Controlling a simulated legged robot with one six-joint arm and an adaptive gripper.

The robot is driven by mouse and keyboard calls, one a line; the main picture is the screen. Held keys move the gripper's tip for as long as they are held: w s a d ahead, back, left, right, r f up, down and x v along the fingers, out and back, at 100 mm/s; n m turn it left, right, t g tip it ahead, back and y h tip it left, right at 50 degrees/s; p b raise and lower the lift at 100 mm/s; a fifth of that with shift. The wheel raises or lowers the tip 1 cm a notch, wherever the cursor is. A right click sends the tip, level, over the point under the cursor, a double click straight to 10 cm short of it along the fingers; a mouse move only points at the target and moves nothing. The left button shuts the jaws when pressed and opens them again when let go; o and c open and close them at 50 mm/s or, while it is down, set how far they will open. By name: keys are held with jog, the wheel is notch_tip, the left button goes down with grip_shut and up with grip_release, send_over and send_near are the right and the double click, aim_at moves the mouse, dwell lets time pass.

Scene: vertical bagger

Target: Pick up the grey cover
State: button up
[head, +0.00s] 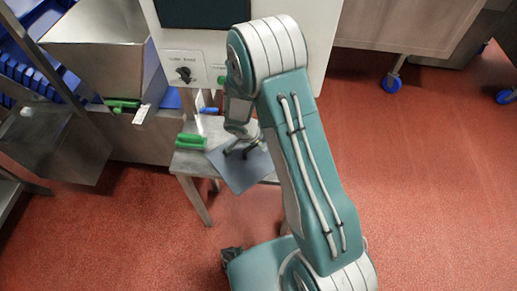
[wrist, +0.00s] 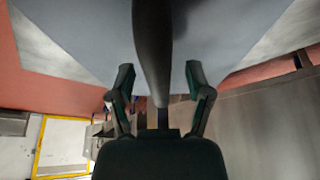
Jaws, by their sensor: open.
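The grey cover (head: 243,174) is a flat blue-grey sheet lying on a small metal table, its near corner past the table's front edge. My gripper (head: 238,151) is over the cover's far part, with its fingers apart. In the wrist view the cover (wrist: 90,35) fills the upper middle, and my gripper (wrist: 159,76) has its two fingers spread. A dark rounded bar (wrist: 153,50) runs between the fingers; I cannot tell whether it belongs to the cover. Whether the fingers touch anything is unclear. My arm hides part of the cover's right side.
A green-handled item (head: 190,141) lies on the table (head: 187,162), left of the cover. A blue-handled item (head: 208,110) is behind it. The machine panel with a knob (head: 184,74) stands close behind. Metal bins are at the left.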

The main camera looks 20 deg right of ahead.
jog(key=shift+a, duration=0.1)
grip_shut()
dwell(0.3)
